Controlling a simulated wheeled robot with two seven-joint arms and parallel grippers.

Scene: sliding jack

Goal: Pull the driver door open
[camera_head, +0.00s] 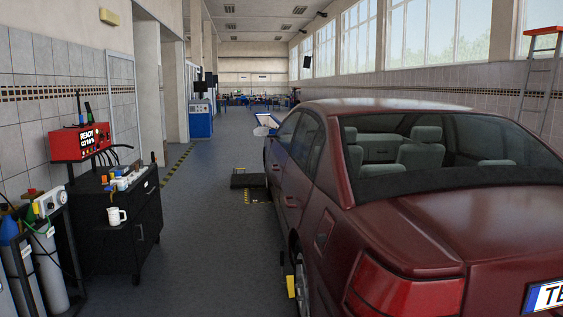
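The dark red car (480,230) fills the right half of the head view, seen from behind its left rear corner. Its driver door (275,158) is the far door on the left side, seen at a steep angle, and looks flush with the body. A small handle shows on it. The rear left door (298,190) is nearer, with its own handle (291,201). Neither of my grippers is in view.
A dark low block (248,178) lies beside the car. The grey floor (207,235) between is clear.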

